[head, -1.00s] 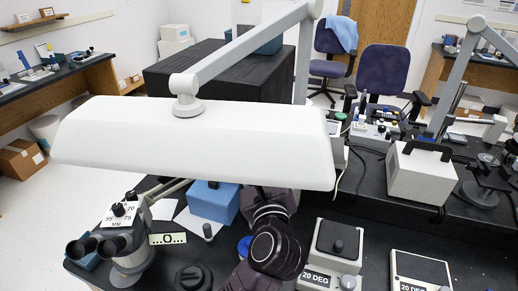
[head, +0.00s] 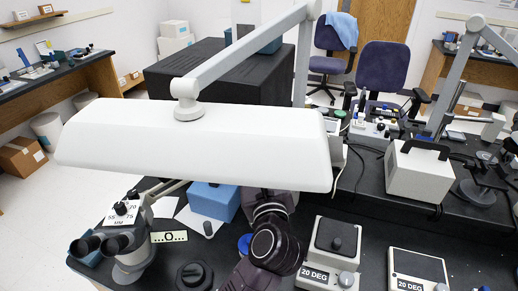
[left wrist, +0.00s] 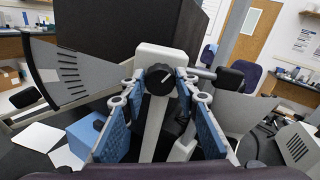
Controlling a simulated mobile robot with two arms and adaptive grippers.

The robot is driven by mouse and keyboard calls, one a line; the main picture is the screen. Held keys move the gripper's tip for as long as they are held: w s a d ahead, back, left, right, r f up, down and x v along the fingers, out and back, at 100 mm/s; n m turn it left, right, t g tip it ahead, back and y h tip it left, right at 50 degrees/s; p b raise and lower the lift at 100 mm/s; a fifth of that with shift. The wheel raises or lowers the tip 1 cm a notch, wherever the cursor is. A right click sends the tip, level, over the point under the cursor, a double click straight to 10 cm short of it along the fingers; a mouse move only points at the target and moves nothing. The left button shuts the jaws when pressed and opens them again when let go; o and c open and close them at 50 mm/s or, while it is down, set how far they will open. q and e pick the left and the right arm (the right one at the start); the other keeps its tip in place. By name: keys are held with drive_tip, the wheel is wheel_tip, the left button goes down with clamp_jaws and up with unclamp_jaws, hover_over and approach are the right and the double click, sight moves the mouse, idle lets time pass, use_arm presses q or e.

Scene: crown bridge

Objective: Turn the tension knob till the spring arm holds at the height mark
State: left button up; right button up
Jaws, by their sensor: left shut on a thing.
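The black tension knob (left wrist: 160,78), with a white line on its face, sits on a pale post in the left wrist view. My left gripper (left wrist: 158,86) has its blue-padded fingers on either side of the knob and is shut on it. A grey fan-shaped plate with black tick marks (left wrist: 72,76) stands left of the knob, with a dark bar (left wrist: 36,68) along its side. I cannot tell which tick is the height mark. In the head view a grey jointed arm (head: 245,53) carries a white lamp hood (head: 200,145), which hides the knob and my left gripper.
A microscope (head: 125,240) and a blue box (head: 214,200) stand on the black bench at left. Two white instruments marked 20 DEG, one at centre (head: 325,277) and one at right (head: 410,286), stand in front. A white box with a handle (head: 420,172) is behind them.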

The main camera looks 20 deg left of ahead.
use_arm(q)
drive_tip(key=m+p, duration=0.2)
drive_tip(key=m, duration=0.1)
use_arm(e)
wheel_tip(320, 180, up, 3)
drive_tip(key=shift+w, duration=0.15)
use_arm(q)
drive_tip(key=o, duration=1.1)
use_arm(e)
drive_tip(key=shift+a, duration=0.1)
use_arm(q)
drive_tip(key=shift+o, duration=0.2)
use_arm(e)
drive_tip(key=shift+w, duration=0.1)
use_arm(q)
drive_tip(key=v, duration=1.2)
